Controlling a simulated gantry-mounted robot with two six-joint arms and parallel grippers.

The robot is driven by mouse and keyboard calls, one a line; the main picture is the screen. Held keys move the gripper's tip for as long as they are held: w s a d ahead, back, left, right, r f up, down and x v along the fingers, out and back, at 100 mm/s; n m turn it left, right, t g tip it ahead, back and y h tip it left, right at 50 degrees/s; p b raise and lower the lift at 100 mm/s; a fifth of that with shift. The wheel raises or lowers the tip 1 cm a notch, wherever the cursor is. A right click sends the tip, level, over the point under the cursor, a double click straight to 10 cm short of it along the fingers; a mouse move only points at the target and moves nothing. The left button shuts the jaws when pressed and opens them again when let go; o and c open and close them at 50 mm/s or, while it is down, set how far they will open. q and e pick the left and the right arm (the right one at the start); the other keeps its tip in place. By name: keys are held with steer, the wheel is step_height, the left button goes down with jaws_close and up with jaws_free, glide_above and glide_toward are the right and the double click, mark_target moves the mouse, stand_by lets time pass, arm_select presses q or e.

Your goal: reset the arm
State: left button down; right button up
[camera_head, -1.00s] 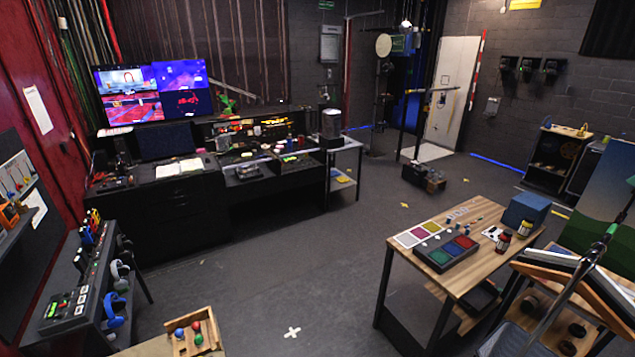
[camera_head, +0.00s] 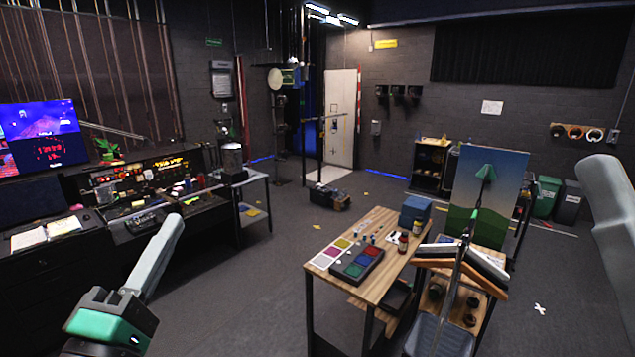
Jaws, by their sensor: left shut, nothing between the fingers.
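My left gripper (camera_head: 178,222) is at the lower left in the head view. Its pale fingers are shut together and point up and to the right, with nothing held. The button box (camera_head: 358,263), a dark grey block with coloured square pads on top, sits on the wooden table (camera_head: 388,289) in the middle right. The left gripper is apart from the box, well to its left in the picture. A pale grey part of my right arm shows at the right edge; its gripper is not in view.
Coloured cards (camera_head: 331,252), a blue box (camera_head: 415,211) and small bottles (camera_head: 403,242) share the table. A music stand (camera_head: 462,258) stands close on its right. A dark desk (camera_head: 165,235) lines the left. The floor between desk and table is open.

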arm_select(q)
steer(key=s+d+r+m+t, duration=0.1)
steer(key=s+r+m+t, duration=0.3)
steer(key=s+r+m, duration=0.7)
steer(key=s+m, duration=0.2)
steer(key=m, duration=0.3)
steer(key=shift+s+d+r+t+h, duration=0.25)
steer(key=shift+s+r+t+h, duration=0.1)
steer(key=shift+s+t+h, duration=0.05)
